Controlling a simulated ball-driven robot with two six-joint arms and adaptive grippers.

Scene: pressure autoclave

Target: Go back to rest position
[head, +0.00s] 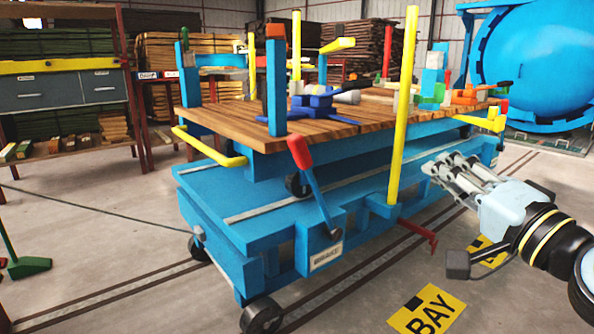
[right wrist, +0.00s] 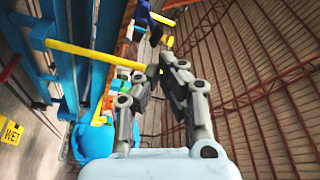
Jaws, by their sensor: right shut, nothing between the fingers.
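My right gripper (head: 440,168) reaches in from the right in the head view, with its fingers beside the right side of the blue cart (head: 225,200). It is shut and empty, and I cannot tell whether it touches the cart. In the right wrist view its fingers (right wrist: 165,68) come together at the tips, with the blue frame and a yellow bar (right wrist: 90,54) beyond. My left gripper is not in view.
The cart carries a wooden deck (head: 345,124) with clamps and a yellow post (head: 404,110). A red-handled brake lever (head: 300,152) sticks up at its near end. A blue autoclave (head: 545,55) stands back right.

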